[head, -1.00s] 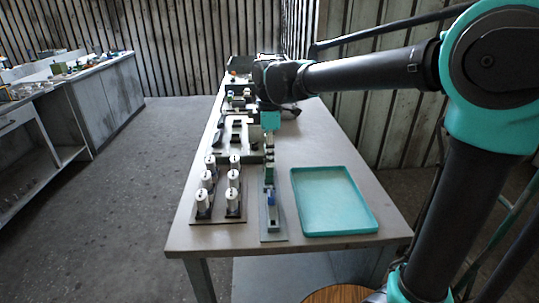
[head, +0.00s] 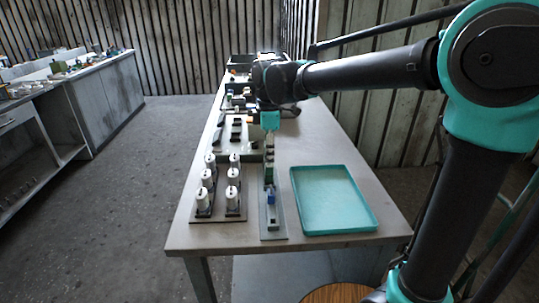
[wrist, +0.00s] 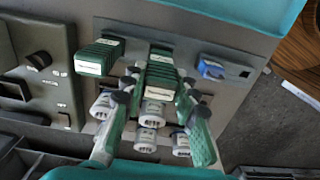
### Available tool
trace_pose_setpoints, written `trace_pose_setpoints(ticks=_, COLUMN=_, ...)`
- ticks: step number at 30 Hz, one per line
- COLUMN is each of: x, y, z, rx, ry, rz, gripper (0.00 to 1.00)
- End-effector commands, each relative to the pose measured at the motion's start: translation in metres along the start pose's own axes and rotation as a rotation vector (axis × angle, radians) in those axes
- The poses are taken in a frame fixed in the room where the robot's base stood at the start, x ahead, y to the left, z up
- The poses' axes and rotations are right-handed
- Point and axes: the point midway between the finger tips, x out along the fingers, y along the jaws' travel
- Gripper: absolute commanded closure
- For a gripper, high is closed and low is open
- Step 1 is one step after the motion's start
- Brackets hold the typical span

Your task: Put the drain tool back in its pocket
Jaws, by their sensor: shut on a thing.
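In the wrist view a ribbed green piece with a white label (wrist: 160,72) sits between the fingertips of my gripper (wrist: 160,80), which is shut on it. I take it for the drain tool; its label is too small to read. It is over or at the grey strip (wrist: 230,50), and I cannot tell whether it touches the strip. A similar green labelled piece (wrist: 98,57) is to its left and a blue labelled piece (wrist: 212,68) to its right. In the head view my gripper (head: 269,140) points down over the strip (head: 272,230). The pocket is not clearly visible.
A teal tray (head: 333,200), empty, lies right of the strip. Several white cylinders (head: 203,199) stand on a dark base to the left. Several white-topped cylinders (wrist: 152,113) show between my fingers. A grey box with knobs (wrist: 38,60) stands close on the left.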

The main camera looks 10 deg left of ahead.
Motion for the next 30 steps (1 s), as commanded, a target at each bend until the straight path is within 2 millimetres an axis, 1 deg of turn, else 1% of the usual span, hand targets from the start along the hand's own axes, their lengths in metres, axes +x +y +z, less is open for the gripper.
trace_pose_setpoints(ticks=30, x=0.018, y=0.000, z=0.000, rx=0.000, ry=0.000, rz=0.000, gripper=0.91)
